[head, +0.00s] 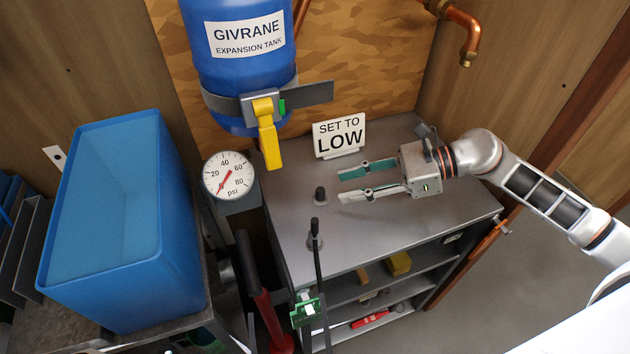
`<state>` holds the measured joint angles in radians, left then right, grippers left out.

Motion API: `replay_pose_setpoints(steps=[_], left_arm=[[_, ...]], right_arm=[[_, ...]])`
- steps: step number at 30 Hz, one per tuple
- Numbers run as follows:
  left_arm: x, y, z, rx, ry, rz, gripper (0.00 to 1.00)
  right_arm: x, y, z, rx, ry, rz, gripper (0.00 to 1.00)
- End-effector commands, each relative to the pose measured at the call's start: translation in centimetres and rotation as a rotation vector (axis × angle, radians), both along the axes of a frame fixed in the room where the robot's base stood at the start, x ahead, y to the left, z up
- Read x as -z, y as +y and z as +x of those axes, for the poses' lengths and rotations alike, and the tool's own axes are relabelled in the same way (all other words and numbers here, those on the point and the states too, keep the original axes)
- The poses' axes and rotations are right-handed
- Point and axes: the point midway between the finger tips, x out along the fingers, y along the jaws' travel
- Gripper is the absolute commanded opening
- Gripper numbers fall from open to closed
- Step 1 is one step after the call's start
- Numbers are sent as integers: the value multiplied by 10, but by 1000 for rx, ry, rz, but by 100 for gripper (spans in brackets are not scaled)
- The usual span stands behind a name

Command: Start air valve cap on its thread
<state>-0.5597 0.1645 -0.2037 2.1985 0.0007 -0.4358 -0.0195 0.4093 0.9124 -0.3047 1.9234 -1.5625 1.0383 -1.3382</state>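A small black knob-shaped piece (320,194), which looks like the valve cap, stands upright on the grey cabinet top (290,215). My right gripper (340,186) is open, with two parallel teal-padded fingers pointing left. Nothing shows between the fingers. Their tips are just right of the black piece and appear apart from it. The blue expansion tank (220,75) hangs above the cabinet's back left. Its air valve and thread cannot be made out.
A "SET TO LOW" sign (339,137) stands behind my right gripper. A yellow handle (268,142) hangs below the tank, beside a psi gauge (228,176). A blue bin (130,200) fills the left.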

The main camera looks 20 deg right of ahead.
Motion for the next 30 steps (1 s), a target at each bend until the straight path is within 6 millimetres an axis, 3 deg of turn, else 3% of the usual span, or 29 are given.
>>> replay_pose_setpoints(steps=[6,16,26,30], left_arm=[[9,-3,-13,-1,29,-5,35],[8,-4,-10,-4,22,-9,35],[4,-4,-5,-3,12,-10,35],[4,-3,-5,-4,11,-9,35]], right_arm=[[7,21,8,0,-2,5,33],[23,56,26,0,2,5,33],[26,62,29,1,2,3,33],[26,62,28,1,2,3,5]])
